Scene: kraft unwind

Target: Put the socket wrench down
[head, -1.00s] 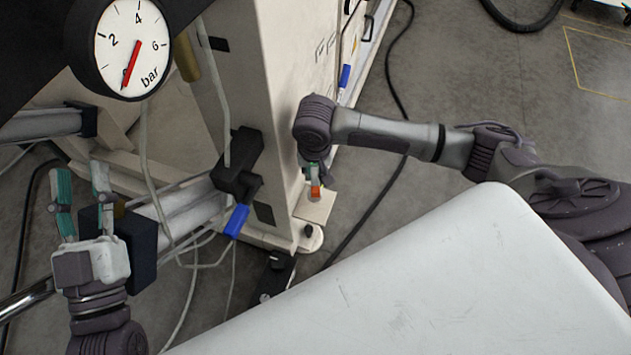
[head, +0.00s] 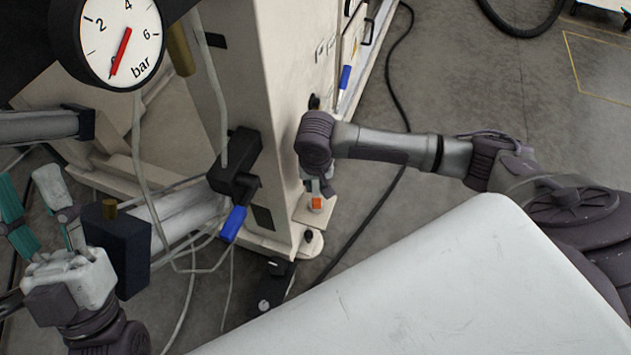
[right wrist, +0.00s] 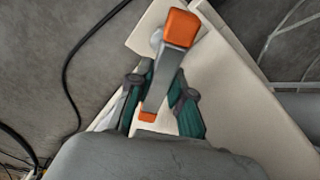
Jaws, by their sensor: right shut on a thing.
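The socket wrench has a grey bar with an orange block at one end and a small orange piece at the other. It lies between the teal fingers of my right gripper (right wrist: 163,100) in the right wrist view, and its bar (right wrist: 172,62) sticks out past them. In the head view my right gripper (head: 317,186) points down beside the machine's corner post, and the wrench's orange end (head: 316,203) shows just below it, over a small beige plate (head: 322,216). Whether the wrench touches the plate is unclear. My left gripper (head: 28,192) is open and empty at the left edge.
A pressure gauge (head: 118,42) hangs at the top left. A black valve with a blue handle (head: 233,224) and thin hoses stand left of the post. A white surface (head: 430,275) fills the lower right. A black cable (head: 372,212) runs across the floor.

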